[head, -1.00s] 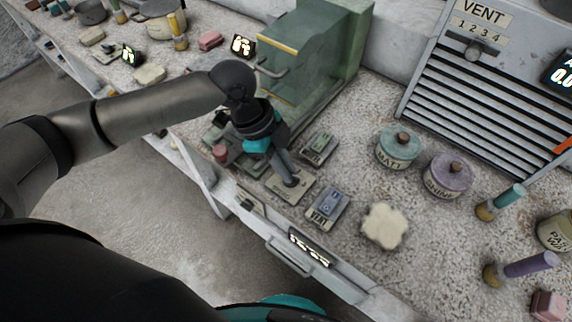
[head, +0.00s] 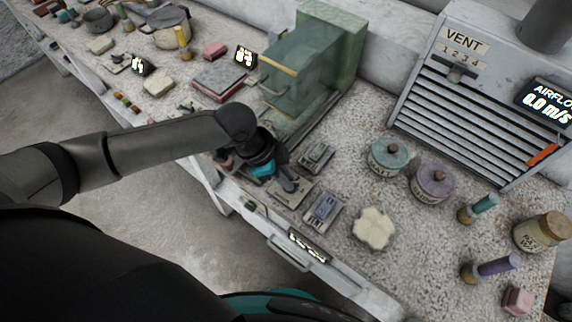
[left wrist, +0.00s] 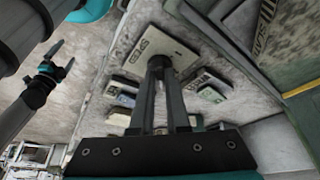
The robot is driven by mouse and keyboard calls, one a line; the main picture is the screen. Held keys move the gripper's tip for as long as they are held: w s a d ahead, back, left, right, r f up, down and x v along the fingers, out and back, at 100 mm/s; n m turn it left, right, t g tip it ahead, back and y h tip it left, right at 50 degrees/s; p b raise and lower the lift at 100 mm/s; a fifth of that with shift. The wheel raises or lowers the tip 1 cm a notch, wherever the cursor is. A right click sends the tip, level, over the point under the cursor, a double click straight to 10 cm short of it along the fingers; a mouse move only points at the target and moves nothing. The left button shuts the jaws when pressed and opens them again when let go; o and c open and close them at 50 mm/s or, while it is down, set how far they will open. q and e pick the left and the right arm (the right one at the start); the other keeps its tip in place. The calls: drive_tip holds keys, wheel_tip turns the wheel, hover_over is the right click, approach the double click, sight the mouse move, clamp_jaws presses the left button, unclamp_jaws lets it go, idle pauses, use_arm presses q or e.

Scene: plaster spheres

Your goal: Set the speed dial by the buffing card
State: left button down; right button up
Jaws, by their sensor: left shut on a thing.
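The speed dial's plate (head: 288,197) lies on the bench near its front edge. Its label shows in the left wrist view, where the plate (left wrist: 140,45) is partly behind my fingers. My left gripper (head: 291,186) points down at the plate and is shut on the dial's dark knob (left wrist: 158,62). The knob's pointer and setting are too small to read. My right gripper (left wrist: 61,57) shows at the left of the left wrist view, apart from the bench things, fingers spread and empty. I cannot make out a buffing card for sure.
A VENT switch plate (head: 324,210) and another small plate (head: 316,157) sit close to the dial. A green machine (head: 310,65) stands behind. Lidded jars (head: 389,157), a cream pad (head: 373,228) and a grey vent cabinet (head: 470,90) are to the right.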

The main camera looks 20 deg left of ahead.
use_arm(q)
drive_tip(key=n+p, duration=0.2)
drive_tip(key=p, duration=0.1)
drive_tip(key=n+t+y+p, duration=0.1)
drive_tip(key=n+p, duration=0.2)
drive_tip(key=p, duration=0.1)
drive_tip(key=n+t+p, duration=0.1)
drive_tip(key=n+p, duration=0.1)
drive_tip(key=p, duration=0.1)
drive_tip(key=shift+s+d+r+n+y+p, duration=0.2)
drive_tip(key=shift+s+d+n+y+p, duration=0.1)
drive_tip(key=shift+s+y+p, duration=0.1)
drive_tip(key=shift+w+f+n+t+y+p, duration=0.15)
drive_tip(key=shift+n+t+y+p, duration=0.2)
drive_tip(key=shift+n+p, duration=0.75)
drive_tip(key=c, duration=0.9)
unclamp_jaws()
drive_tip(key=p+v, duration=0.3)
drive_tip(key=v, duration=1.2)
drive_tip(key=shift+d, duration=0.15)
